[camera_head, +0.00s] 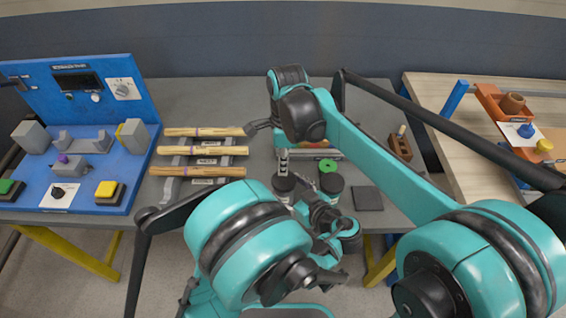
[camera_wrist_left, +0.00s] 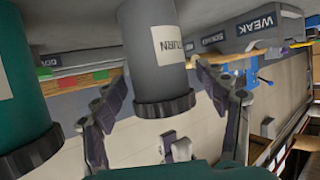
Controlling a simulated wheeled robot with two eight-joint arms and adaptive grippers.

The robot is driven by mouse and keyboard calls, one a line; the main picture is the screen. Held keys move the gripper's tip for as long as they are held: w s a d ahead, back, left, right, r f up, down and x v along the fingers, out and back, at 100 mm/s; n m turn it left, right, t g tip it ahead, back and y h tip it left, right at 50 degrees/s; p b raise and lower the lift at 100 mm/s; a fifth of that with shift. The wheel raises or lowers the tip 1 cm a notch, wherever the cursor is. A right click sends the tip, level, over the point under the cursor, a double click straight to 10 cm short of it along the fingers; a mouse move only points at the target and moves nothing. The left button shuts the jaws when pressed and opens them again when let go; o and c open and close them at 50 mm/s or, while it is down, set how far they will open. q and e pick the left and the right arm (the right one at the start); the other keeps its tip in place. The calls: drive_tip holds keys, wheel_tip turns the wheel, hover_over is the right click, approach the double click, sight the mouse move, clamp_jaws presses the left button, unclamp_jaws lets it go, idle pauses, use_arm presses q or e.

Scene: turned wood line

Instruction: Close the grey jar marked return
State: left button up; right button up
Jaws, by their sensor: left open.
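The grey jar (camera_wrist_left: 155,45) has a white label, partly hidden, ending in "URN". A wide dark band (camera_wrist_left: 165,104) rings its top end, which points down in the tilted left wrist view. The head view shows a dark-topped jar (camera_head: 284,184) that appears to be this one. My left gripper (camera_wrist_left: 168,100) is open, its fingers spread on either side of the band; contact is not clear. It shows near the jars in the head view (camera_head: 318,207).
Wooden sticks (camera_head: 205,151) lie left. A blue test stand (camera_head: 100,85) is far left. A dark square pad (camera_head: 368,198) lies right.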

use_arm(q)
drive_tip(key=v, duration=1.1)
drive_tip(key=shift+s+d, duration=0.15)
drive_tip(key=shift+d, duration=0.05)
use_arm(e)
drive_tip(key=shift+s, duration=0.1)
